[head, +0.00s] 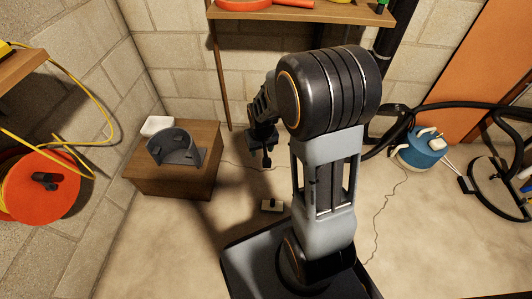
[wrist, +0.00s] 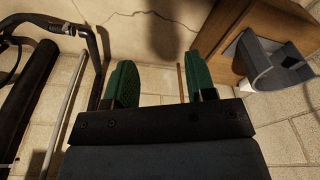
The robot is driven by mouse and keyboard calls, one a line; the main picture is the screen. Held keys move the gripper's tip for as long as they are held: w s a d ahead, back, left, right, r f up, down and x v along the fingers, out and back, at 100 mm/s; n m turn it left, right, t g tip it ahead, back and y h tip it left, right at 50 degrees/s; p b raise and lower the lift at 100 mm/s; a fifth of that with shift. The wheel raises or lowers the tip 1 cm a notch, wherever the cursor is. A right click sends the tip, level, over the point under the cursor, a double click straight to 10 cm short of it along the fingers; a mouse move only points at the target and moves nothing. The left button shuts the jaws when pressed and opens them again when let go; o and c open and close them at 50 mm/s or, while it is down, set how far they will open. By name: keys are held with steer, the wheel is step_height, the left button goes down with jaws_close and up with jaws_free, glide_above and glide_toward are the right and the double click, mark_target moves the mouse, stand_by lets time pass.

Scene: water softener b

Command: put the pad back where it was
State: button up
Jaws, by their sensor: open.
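I cannot make out for certain which thing is the pad. A small pale flat piece (head: 272,206) with a dark spot on it lies on the floor left of my arm's base. A white block-like thing (head: 157,126) sits at the back of a wooden box (head: 165,178), behind a grey curved holder (head: 176,150). The holder also shows at the right of the wrist view (wrist: 272,68). My gripper (wrist: 160,82) is open, with nothing between its green fingers. In the head view my gripper (head: 266,152) hangs right of the box, apart from it.
A wooden shelf (head: 310,11) is on the back wall. An orange reel (head: 38,187) with yellow hose is at the left. A blue container (head: 420,150) and black hoses stand at the right. Thin cords run over the floor. Bare floor lies between box and arm.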

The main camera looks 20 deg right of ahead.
steer(key=s+a+r+n+t, duration=0.1)
steer(key=s+a+r, duration=0.2)
steer(key=s+r, duration=0.9)
steer(key=shift+a+r, duration=0.35)
steer(key=shift+r, duration=0.35)
steer(key=shift+w, duration=0.1)
step_height(320, 180, up, 39)
steer(key=t+p, duration=0.1)
steer(key=p, duration=3.5)
steer(key=shift+a+f+p, duration=0.2)
steer(key=shift+p, duration=0.2)
